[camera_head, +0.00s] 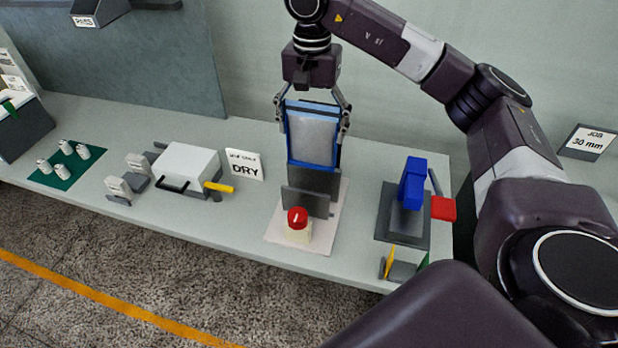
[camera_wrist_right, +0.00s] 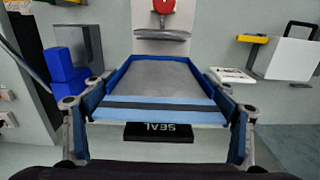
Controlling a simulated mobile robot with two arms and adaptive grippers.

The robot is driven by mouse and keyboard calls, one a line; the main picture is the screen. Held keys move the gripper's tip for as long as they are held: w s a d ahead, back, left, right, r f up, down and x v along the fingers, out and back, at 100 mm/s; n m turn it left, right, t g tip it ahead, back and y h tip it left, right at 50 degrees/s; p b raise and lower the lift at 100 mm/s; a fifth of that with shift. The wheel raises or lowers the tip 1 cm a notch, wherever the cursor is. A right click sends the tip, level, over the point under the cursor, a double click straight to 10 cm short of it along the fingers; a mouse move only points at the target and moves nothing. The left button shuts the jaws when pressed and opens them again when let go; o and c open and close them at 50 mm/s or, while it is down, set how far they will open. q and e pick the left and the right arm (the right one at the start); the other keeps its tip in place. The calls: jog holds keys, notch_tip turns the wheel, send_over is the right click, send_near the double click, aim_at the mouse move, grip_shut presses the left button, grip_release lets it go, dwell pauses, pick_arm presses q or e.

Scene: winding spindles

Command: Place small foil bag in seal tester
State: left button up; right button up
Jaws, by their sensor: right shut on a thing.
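The small foil bag (camera_head: 313,138) is silver-grey with blue edges and hangs upright between the fingers of my right gripper (camera_head: 314,116). The gripper is shut on the bag's two sides. The bag is above and behind the seal tester's upright grey plates (camera_head: 308,202); whether its lower edge touches them I cannot tell. The tester has a pale base (camera_head: 280,232) and a red button (camera_head: 297,217) in front. In the right wrist view the bag (camera_wrist_right: 160,76) fills the space between the fingers, with a black SEAL label (camera_wrist_right: 158,131) close by. My left gripper is not in view.
A blue device (camera_head: 411,185) with a red block (camera_head: 443,208) stands right of the tester. A DRY sign (camera_head: 245,164) and a white box (camera_head: 188,166) with a yellow handle stand left. Several small white cylinders sit on a green mat (camera_head: 68,180). My right arm spans the right side.

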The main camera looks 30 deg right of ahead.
aim_at(311, 165)
notch_tip(311, 165, down, 3)
jog(key=shift+s+r, duration=0.1)
jog(key=shift+r, duration=0.1)
jog(key=f, duration=0.2)
jog(key=f+p, duration=0.1)
jog(key=f, duration=0.1)
jog(key=shift+w+f, duration=0.2)
jog(key=shift+f, duration=0.05)
notch_tip(311, 165, down, 3)
jog(key=shift+w+f+p, duration=0.1)
jog(key=shift+p, duration=0.3)
jog(key=shift+f, duration=0.4)
notch_tip(311, 165, down, 2)
jog(key=shift+f+p, duration=0.25)
jog(key=shift+p, duration=0.2)
jog(key=shift+f, duration=0.4)
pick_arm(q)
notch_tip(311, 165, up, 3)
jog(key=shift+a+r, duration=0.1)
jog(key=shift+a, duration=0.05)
pick_arm(e)
jog(key=shift+f, duration=0.1)
jog(key=shift+f, duration=0.1)
